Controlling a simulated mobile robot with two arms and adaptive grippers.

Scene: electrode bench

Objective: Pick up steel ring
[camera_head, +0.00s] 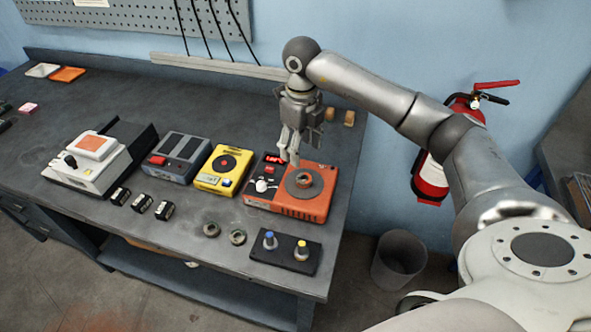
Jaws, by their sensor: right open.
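Two small, dark metallic rings lie flat on the bench near its front edge. One ring (211,229) is on the left and the other ring (237,237) is just right of it; I cannot tell which is the steel one. A brownish ring (304,181) sits on the dark round plate of the orange device (310,207). My right gripper (289,153) is open and points down above the back of the orange device, behind and above the loose rings. Nothing shows between its fingers. My left gripper is not in view.
A black block with blue and yellow knobs (285,252) stands right of the loose rings. A yellow device (222,170), a grey device (178,157) and a white device (92,163) stand to the left. Small black blocks (142,202) lie in front. The bench's left part is mostly clear.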

